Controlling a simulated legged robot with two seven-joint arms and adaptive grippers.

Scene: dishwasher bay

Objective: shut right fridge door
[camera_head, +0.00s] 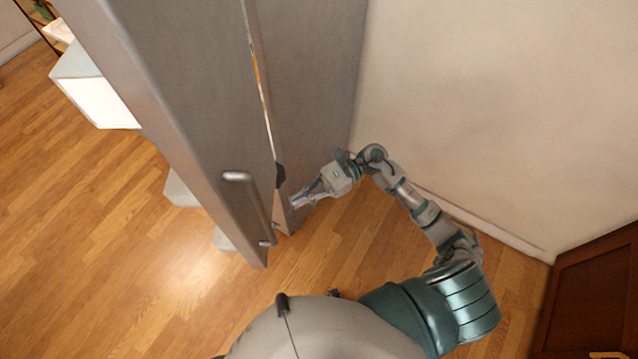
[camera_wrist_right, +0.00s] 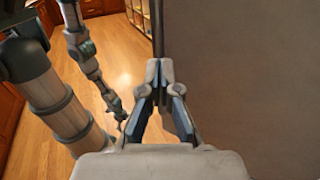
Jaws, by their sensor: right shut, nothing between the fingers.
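The grey fridge shows in the head view as tall panels with a narrow gap between them. The left panel (camera_head: 185,110) carries a bar handle (camera_head: 250,205), and pale bins (camera_head: 95,85) stick out behind it, so it appears to be an open door. The right panel (camera_head: 305,80) stands beside the wall; I cannot tell whether it is a door or the fridge's side. My right gripper (camera_head: 298,202) is shut and empty near the right panel's lower edge. In the right wrist view its fingertips (camera_wrist_right: 160,72) meet beside a grey surface (camera_wrist_right: 250,80); contact is unclear.
A beige wall (camera_head: 490,90) stands close behind my right arm. A dark wooden cabinet (camera_head: 600,295) is at the lower right. The wooden floor (camera_head: 110,240) is open at left. Shelving (camera_wrist_right: 138,12) stands far off in the wrist view.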

